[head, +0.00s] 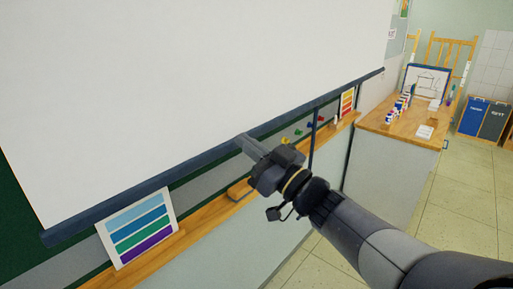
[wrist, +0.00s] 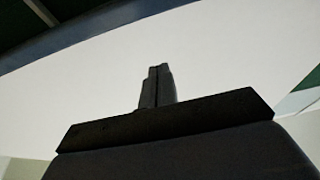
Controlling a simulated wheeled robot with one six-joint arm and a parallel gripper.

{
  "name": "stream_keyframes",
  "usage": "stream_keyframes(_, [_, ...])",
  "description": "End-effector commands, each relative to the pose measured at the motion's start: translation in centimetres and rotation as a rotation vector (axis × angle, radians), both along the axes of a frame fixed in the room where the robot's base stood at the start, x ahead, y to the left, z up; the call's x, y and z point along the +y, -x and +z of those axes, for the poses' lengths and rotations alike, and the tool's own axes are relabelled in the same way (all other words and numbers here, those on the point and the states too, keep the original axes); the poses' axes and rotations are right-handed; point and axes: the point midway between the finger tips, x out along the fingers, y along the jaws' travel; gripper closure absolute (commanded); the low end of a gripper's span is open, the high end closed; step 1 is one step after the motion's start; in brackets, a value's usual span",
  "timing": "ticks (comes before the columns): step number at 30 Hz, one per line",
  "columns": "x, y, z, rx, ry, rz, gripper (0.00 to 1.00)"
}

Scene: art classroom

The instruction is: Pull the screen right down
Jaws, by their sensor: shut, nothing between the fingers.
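The white projection screen (head: 190,80) hangs over the board in the head view, with a dark blue bar (head: 310,106) along its lower edge. A strip of green and grey shows below the bar. My gripper (head: 244,141) is shut and empty. Its fingertips are at the middle of the bar, overlapping its lower edge in the picture; I cannot tell whether they touch it. In the wrist view the shut fingers (wrist: 157,85) point up against a pale surface, with a dark band (wrist: 110,17) across the top.
A wooden ledge (head: 205,211) runs below, holding a colour-striped card (head: 138,228). Coloured magnets (head: 298,132) and a dark vertical strip (head: 312,140) are right of my gripper. A wood-topped counter (head: 385,122) with small bottles stands right, bins (head: 474,115) beyond. Tiled floor (head: 450,205) is clear.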

Motion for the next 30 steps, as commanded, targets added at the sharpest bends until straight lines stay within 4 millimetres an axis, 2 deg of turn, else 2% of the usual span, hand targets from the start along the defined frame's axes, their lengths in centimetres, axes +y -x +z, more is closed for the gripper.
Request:
stream_keyframes(3, [2.2,-1.5,1.2,0.001,-0.001,0.005,1.00])
stream_keyframes(8, [4.6,-3.2,2.0,0.003,0.000,0.003,1.00])
stream_keyframes(10, [4.2,-3.1,0.2,0.008,0.001,-0.001,1.00])
stream_keyframes(15, [4.2,-3.1,-1.6,0.003,0.000,-0.001,1.00])
stream_keyframes(30, [4.1,-3.0,-2.3,-0.001,-0.001,-0.002,1.00])
